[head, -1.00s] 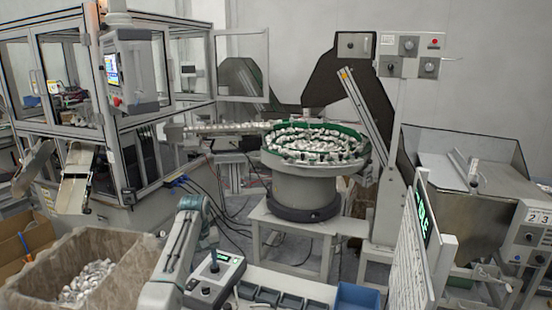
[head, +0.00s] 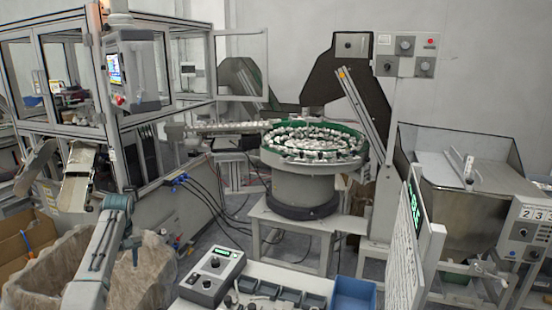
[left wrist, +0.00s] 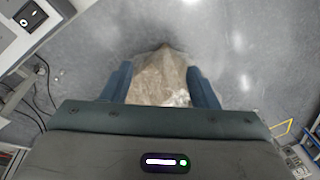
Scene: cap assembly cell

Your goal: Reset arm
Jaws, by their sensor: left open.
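My left arm comes up from the lower left of the head view and bends near the lined bin (head: 38,270). The left gripper (left wrist: 158,70) shows in the left wrist view as two blue-grey fingers spread apart with nothing between them. The bin, with its crumpled brown liner, shows beyond and between the fingers in that view. A few pale parts seem to lie in it near the right finger. In the head view the arm hides much of the bin. My right gripper is not in view.
A control box (head: 211,275) and several small dark trays stand beside a blue bin (head: 354,294) on the front bench. A framed machine cell (head: 150,110) is at left.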

